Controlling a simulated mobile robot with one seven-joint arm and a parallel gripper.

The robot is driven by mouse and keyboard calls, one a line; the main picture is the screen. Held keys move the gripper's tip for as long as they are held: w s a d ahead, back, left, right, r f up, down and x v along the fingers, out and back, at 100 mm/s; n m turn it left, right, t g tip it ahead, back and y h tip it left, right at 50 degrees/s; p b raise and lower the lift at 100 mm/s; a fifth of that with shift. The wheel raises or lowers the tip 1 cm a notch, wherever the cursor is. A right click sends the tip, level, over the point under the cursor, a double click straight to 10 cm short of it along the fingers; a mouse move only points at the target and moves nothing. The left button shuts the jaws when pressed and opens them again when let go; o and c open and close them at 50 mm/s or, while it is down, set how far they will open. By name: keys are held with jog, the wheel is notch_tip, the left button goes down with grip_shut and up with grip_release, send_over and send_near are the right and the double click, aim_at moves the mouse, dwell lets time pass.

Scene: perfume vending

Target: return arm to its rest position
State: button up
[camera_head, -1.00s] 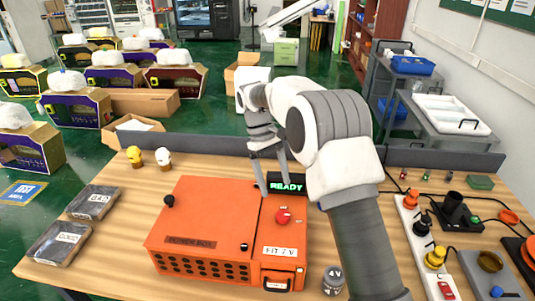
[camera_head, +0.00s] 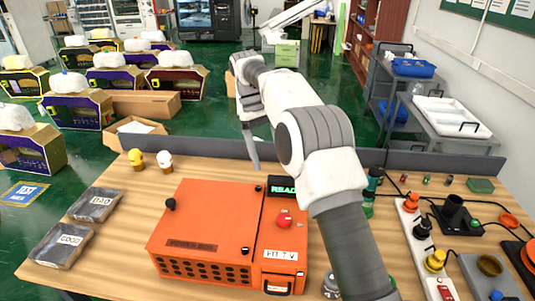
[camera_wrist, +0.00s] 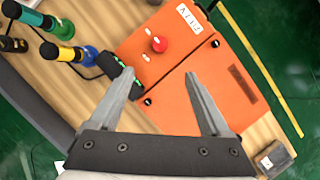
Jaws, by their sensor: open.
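My gripper (camera_wrist: 166,88) is open and empty in the wrist view, with its two fingers spread over the orange power box (camera_wrist: 180,45). In the head view my arm reaches up from the bottom right, and the gripper (camera_head: 253,150) hangs above the table behind the orange power box (camera_head: 205,215). One finger shows clearly there; the other is largely hidden by my arm. The gripper appears apart from the box. A red knob (camera_head: 284,219) sits on the box top, and a black display with green letters (camera_head: 281,188) is partly hidden behind my arm.
Two grey trays labelled BAD (camera_head: 97,204) and GOOD (camera_head: 62,245) lie at the table's left. Small yellow (camera_head: 135,157) and white (camera_head: 165,161) items stand at the back. A white power strip (camera_head: 421,246) with plugs lies at the right. A low grey panel (camera_head: 215,148) edges the table's back.

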jog(key=s+d+r+m+t+y, duration=0.2)
jog(key=s+d+r+m+t, duration=0.25)
jog(key=s+d+r, duration=0.85)
jog(key=s+d+f+m+t, duration=0.2)
jog(key=s+d, duration=0.1)
jog(key=s, duration=0.6)
jog(key=s+d+f+m+t+y, duration=0.1)
jog(key=s+d+f+m+t, duration=0.1)
jog(key=s, duration=0.7)
jog(key=shift+d+f, duration=0.6)
jog(key=shift+f, duration=0.05)
jog(key=shift+t, duration=0.25)
